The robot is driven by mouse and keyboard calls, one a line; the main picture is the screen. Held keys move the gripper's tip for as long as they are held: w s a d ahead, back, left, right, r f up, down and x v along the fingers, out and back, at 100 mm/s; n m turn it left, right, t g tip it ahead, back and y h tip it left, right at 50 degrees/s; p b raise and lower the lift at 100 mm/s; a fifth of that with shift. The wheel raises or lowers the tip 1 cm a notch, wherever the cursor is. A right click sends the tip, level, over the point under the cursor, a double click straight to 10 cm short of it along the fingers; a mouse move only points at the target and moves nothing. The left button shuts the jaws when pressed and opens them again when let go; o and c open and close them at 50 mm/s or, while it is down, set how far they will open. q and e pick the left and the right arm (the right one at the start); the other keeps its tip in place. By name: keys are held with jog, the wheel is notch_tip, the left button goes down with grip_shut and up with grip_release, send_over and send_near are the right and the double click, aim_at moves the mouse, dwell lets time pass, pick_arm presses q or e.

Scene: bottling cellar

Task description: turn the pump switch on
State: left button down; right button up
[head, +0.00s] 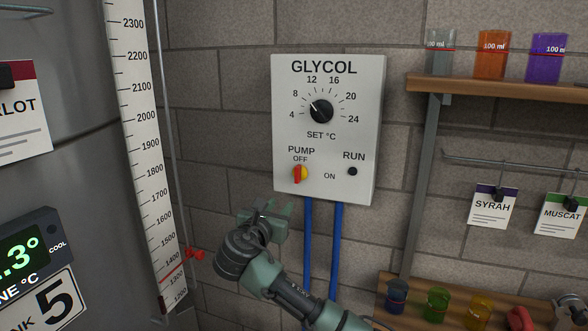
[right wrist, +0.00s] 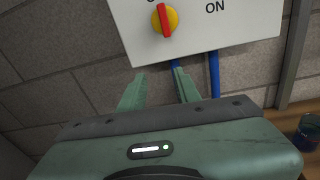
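The pump switch (head: 300,174) is a yellow round knob with a red handle, low on the left of the white GLYCOL panel (head: 360,120). Its handle stands close to upright, pointing at OFF; ON is marked to its right. The RUN lamp (head: 352,171) is dark. My right gripper (head: 268,208) is below and left of the switch, apart from it. In the right wrist view the switch (right wrist: 165,20) is beyond the fingertips, which are spread with nothing between them (right wrist: 159,75). My left gripper is not in view.
Two blue pipes (head: 308,240) run down from the panel, close by my right gripper. A wooden shelf (head: 500,90) with beakers is at right, above a rail with hanging cards. A lower shelf holds coloured cups (head: 437,304). A steel tank (head: 70,130) with a scale stands at left.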

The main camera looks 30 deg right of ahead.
jog(key=h, duration=0.2)
send_near(296, 170)
jog(key=d, duration=0.1)
jog(key=p+x, duration=0.1)
jog(key=x, duration=0.2)
jog(key=p+x, duration=0.1)
jog(key=x, duration=0.2)
jog(key=shift+w+d+r+p, duration=0.1)
jog(key=shift+w+r+p, duration=0.2)
jog(key=shift+w, duration=0.1)
jog(key=shift+w+d+f, duration=0.2)
jog(key=shift+w+d, duration=0.25)
grip_shut()
